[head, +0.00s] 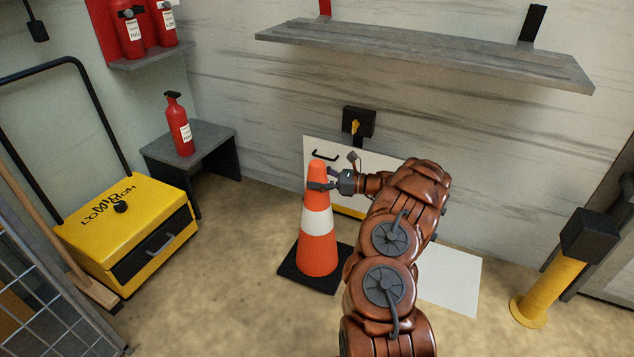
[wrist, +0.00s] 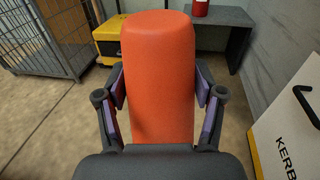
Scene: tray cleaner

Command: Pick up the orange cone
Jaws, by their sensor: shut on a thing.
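The orange cone (head: 317,253) stands upright in the head view, with a white band and a dark square base (head: 296,270). Its base appears to be on or close to the floor; I cannot tell if there is a gap. My gripper (head: 320,185) is shut on the upper part of the cone, reaching in from the right. In the wrist view the orange cone (wrist: 160,75) fills the middle, with a finger of my gripper (wrist: 160,100) against each side. The cone's lower part is hidden in the wrist view.
A yellow cart (head: 90,215) and a dark stool (head: 205,135) with a red extinguisher (head: 178,125) stand left. A yellow post (head: 550,290) is far right. Floor between is open.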

